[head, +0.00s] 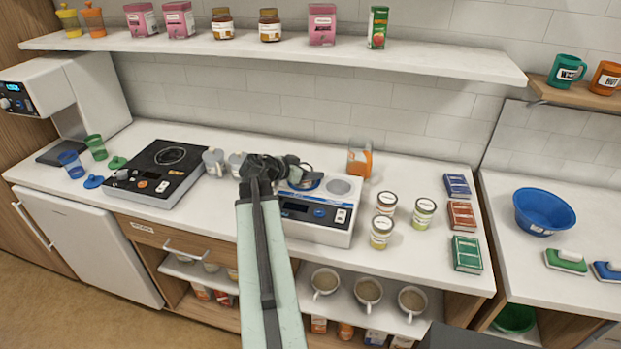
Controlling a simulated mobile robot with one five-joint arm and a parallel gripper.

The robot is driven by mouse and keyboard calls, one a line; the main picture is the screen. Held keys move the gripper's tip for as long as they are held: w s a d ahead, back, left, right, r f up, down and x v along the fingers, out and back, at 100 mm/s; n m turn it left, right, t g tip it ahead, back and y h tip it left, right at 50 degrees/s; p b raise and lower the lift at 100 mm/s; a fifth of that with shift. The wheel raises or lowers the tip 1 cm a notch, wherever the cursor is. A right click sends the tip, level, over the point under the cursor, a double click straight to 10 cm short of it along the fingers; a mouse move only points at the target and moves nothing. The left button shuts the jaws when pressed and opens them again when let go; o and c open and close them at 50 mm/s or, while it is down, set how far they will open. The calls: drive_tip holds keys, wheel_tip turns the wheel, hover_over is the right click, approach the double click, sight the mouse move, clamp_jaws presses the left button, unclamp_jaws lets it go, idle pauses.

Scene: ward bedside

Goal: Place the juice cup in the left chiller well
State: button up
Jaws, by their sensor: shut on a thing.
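The white chiller (325,231) stands on the counter near the middle, with a blue-marked control strip on its front. Its right well (340,187) shows as an empty round opening. My gripper (307,176) is over the chiller's left side and covers most of the left well. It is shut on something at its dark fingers. The fingers hide most of that thing, and I cannot make out what it is. A clear cup with orange contents (360,159) shows just behind the chiller's right end, apart from the visible fingers.
Grey mugs (213,162) stand left of my gripper, beside a black hotplate (160,168). Several jars (385,203) and small boxes (461,215) stand right of the chiller. A long shelf (280,47) with packets and jars hangs above. Some counter is clear behind the jars.

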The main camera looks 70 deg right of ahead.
drive_tip(key=shift+f, duration=0.25)
drive_tip(key=o, duration=1.6)
drive_tip(key=shift+r, duration=0.1)
drive_tip(key=shift+c, duration=0.2)
drive_tip(key=shift+r, duration=0.15)
drive_tip(key=p+v, duration=0.6)
drive_tip(key=v, duration=0.6)
drive_tip(key=shift+w, duration=0.1)
